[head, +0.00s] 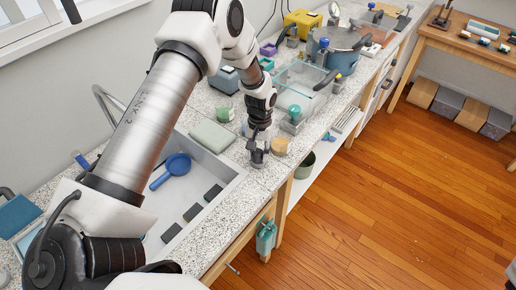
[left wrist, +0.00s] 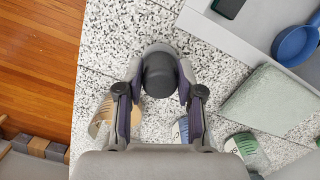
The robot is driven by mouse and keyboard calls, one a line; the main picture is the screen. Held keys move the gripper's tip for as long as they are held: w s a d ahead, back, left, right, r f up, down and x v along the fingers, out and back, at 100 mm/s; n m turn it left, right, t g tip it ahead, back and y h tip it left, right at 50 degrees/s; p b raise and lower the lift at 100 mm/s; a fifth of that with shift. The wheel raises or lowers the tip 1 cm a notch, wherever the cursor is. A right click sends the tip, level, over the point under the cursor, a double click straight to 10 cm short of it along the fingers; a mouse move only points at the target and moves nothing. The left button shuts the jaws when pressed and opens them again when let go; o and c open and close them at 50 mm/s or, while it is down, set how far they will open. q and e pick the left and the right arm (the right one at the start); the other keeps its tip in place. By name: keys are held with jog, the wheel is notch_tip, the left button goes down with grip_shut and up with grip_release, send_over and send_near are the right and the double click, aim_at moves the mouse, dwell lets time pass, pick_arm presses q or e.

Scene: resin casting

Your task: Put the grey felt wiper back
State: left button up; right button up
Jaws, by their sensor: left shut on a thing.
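My left gripper (head: 258,146) is over the speckled counter, just right of the sink. In the left wrist view the gripper (left wrist: 160,95) is shut on a dark grey, rounded thing, which I take to be the grey felt wiper (left wrist: 160,70). It sits between the two fingers, and its lower part is hidden. In the head view the wiper (head: 258,160) shows small below the fingers, close to the counter top; I cannot tell whether it touches. My right gripper is not in view.
A tan cup (head: 280,146) stands close right of the gripper, and a green-labelled cup (head: 224,114) stands to its upper left. A pale green slab (head: 212,136) lies by the sink (head: 228,182), which holds a blue pan (head: 178,166). Clear counter (head: 254,188) lies in front.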

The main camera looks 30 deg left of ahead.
pick_arm(q)
jog(key=shift+f, duration=0.15)
jog(key=o, duration=1)
jog(key=shift+r, duration=0.2)
jog(key=shift+w+r+b, duration=0.15)
jog(key=shift+r+b, duration=0.1)
jog(key=shift+b, duration=0.1)
jog(key=r+b, duration=0.1)
jog(key=r, duration=0.2)
jog(key=r+b, duration=0.1)
jog(key=r, duration=0.3)
jog(key=w+r+b, duration=0.1)
jog(key=r, duration=0.3)
jog(key=shift+w+a+r, duration=0.1)
jog(key=shift+a+r, duration=0.05)
jog(key=shift+a, duration=0.05)
